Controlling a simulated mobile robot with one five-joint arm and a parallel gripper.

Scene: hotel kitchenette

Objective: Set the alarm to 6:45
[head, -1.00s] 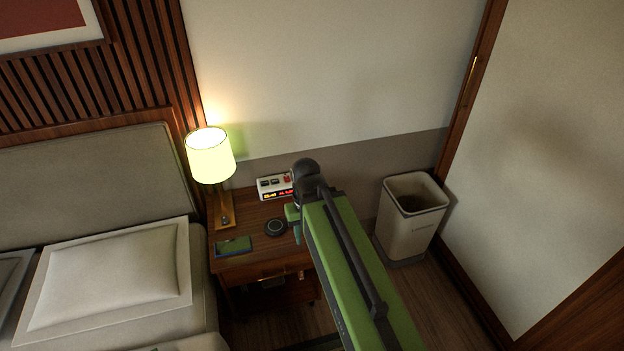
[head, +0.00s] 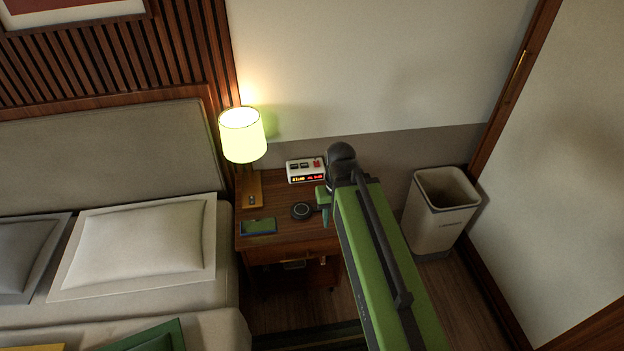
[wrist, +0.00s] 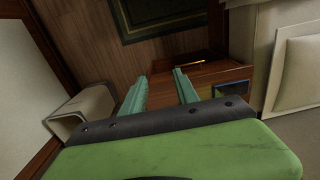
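The alarm clock (head: 305,170) is a small white box at the back of the wooden nightstand (head: 275,224). It has dark buttons and a red one on top, and a lit display on its front with digits too small to read surely. My arm reaches over the nightstand's right side. My gripper (head: 324,202) is just right of and in front of the clock, partly hidden by the arm. In the wrist view my gripper (wrist: 163,86) shows two green fingers spread apart with nothing between them. The clock does not show in the wrist view.
A lit lamp (head: 242,136) stands left of the clock. A dark round puck (head: 303,211) and a phone (head: 258,226) lie on the nightstand. A bin (head: 438,212) stands at right, and the bed (head: 120,275) at left.

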